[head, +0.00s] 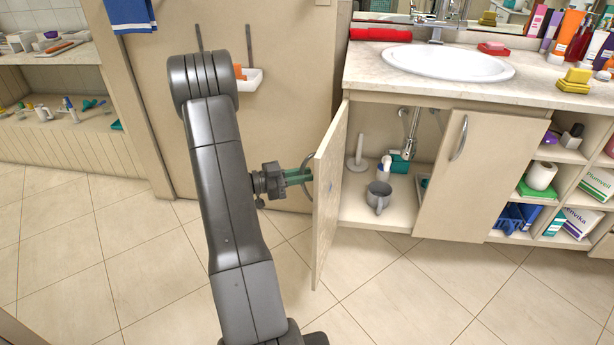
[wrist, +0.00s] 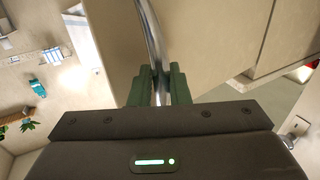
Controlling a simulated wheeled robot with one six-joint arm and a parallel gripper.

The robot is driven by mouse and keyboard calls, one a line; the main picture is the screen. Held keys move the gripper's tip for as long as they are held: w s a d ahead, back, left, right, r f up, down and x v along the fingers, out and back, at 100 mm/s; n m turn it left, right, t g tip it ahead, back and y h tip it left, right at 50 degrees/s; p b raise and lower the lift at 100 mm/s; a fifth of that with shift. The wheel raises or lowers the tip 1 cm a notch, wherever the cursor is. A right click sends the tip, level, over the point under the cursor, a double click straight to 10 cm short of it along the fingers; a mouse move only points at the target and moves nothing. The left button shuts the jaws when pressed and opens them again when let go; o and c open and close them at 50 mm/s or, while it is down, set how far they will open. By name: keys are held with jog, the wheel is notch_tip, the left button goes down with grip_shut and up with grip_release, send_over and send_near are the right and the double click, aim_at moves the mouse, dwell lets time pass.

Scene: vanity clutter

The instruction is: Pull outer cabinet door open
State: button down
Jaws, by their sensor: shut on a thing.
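The outer cabinet door (head: 327,197) is the left door under the sink in the head view. It stands swung well out from the cabinet, seen nearly edge-on. My gripper (head: 305,175) is at the door's outer face with its green fingers. In the wrist view the fingers (wrist: 161,85) are shut on the curved metal door handle (wrist: 152,35), and the door face (wrist: 215,40) lies just beyond.
Inside the open cabinet (head: 355,212) are a grey mug (head: 379,195), a white bottle (head: 384,167), a white paper-roll stand (head: 358,155) and a teal box (head: 399,163). The sink counter (head: 363,62) is above. Tiled floor (head: 385,285) in front is clear.

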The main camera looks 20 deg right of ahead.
jog(key=shift+w+a+r, duration=0.1)
jog(key=shift+w+a, duration=0.4)
jog(key=shift+w, duration=0.15)
jog(key=c, duration=1.4)
grip_release()
jog(key=shift+c, duration=0.2)
jog(key=a, duration=1.3)
jog(key=shift+a+p, duration=0.35)
